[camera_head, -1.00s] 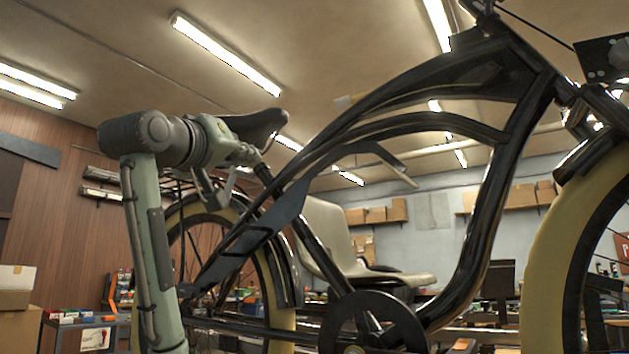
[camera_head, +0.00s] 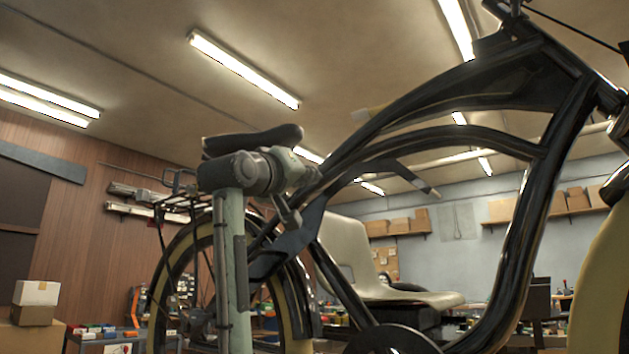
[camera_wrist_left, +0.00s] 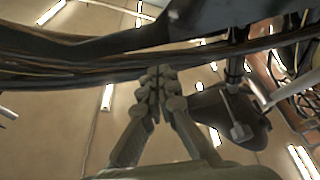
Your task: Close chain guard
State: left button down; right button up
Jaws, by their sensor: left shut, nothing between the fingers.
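The chain guard (camera_head: 290,241) is a long dark blue-grey plate. In the head view it slants up across the rear of the black trike frame (camera_head: 505,265), with a bent upper end below the top tubes. My left gripper (camera_head: 308,180) is beside the frame below the seat, near the guard's middle; its tips are hard to make out against the dark tubes. In the left wrist view the left gripper (camera_wrist_left: 157,76) is shut with nothing held, its fingertips close to dark bars. I cannot tell whether they touch. My right gripper is not in view.
The black seat (camera_head: 255,140) is just above my left wrist and also shows in the wrist view (camera_wrist_left: 230,118). The rear wheel (camera_head: 165,270) stands behind my arm. A pale chair (camera_head: 350,255) is behind the frame. Boxes (camera_head: 35,300) stand far left.

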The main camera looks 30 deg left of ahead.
pick_arm(q)
jog(key=shift+d+f, duration=0.3)
jog(key=shift+f, duration=0.25)
jog(key=shift+d+f, duration=0.25)
jog(key=shift+f, duration=0.3)
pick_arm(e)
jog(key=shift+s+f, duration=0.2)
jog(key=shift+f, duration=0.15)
